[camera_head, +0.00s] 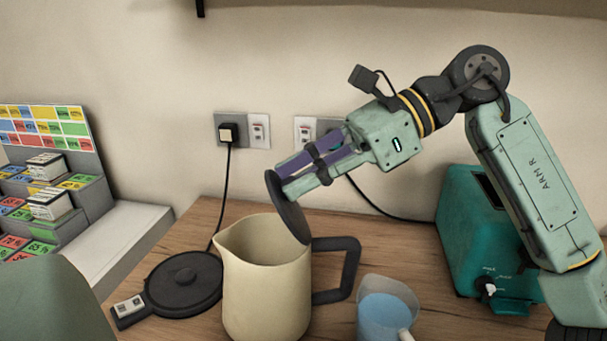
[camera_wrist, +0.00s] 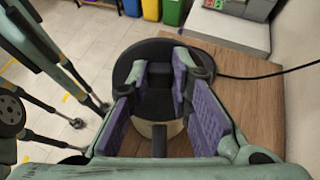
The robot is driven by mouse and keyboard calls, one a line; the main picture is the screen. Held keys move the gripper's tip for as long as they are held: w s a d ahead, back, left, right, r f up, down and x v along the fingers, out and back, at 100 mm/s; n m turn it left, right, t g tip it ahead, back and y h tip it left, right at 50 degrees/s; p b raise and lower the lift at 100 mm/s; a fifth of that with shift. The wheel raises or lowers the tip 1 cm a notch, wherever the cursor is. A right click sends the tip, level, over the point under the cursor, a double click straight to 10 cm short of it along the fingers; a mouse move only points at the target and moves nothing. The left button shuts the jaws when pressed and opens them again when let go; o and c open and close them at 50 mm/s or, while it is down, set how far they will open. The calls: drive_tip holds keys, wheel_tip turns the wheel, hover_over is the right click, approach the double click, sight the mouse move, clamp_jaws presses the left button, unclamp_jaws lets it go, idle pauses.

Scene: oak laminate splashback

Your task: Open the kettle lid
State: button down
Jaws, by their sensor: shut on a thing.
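The cream kettle (camera_head: 265,285) stands on the wooden counter with its dark handle (camera_head: 350,265) to the right. Its round dark lid (camera_head: 291,212) is tilted up steeply at the rim on the handle side, and the mouth shows open. My gripper (camera_head: 281,180) is above the kettle, reaching down from the right, with its fingers shut on the lid. In the wrist view the lid (camera_wrist: 160,48) is a dark disc in front of the purple-padded fingers. A little of the cream body shows below it. The exact grip point is partly hidden by the fingers.
A black power base (camera_head: 185,283) lies left of the kettle. A clear jug with blue liquid (camera_head: 385,312) stands close to its right. A teal toaster (camera_head: 470,235) is further right. Wall sockets (camera_head: 258,130) and cords are behind. A stepped display (camera_head: 60,190) is left.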

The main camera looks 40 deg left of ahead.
drive_tip(key=shift+f, duration=0.15)
drive_tip(key=c, duration=1.4)
unclamp_jaws()
drive_tip(key=shift+c, duration=0.2)
drive_tip(key=v, duration=1.2)
